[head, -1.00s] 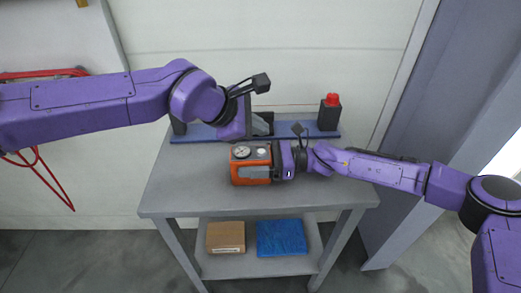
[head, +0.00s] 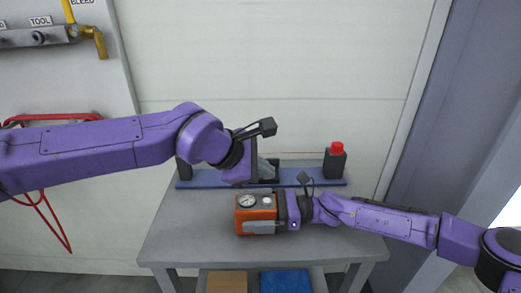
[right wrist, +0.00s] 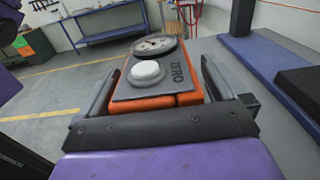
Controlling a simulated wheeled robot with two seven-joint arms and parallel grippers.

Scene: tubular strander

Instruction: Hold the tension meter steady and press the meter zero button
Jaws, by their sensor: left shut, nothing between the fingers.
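The orange tension meter (head: 256,226) is level just above or on the grey table top; I cannot tell which. Its grey top face carries a round dial (head: 247,201) and a white zero button (head: 266,200). In the right wrist view the button (right wrist: 147,72) stands beside the word ZERO, nearer me than the dial (right wrist: 155,45). My right gripper (head: 262,226) is shut on the meter from the right, one finger along each side. My left gripper (head: 268,171) is shut and empty, behind the meter and apart from it, partly hidden by its own wrist.
A blue rail (head: 315,184) with dark blocks and a red-capped black post (head: 335,162) runs along the back of the grey table (head: 180,240). A cardboard box (head: 227,282) and a blue item (head: 285,281) lie on the lower shelf. The table front is clear.

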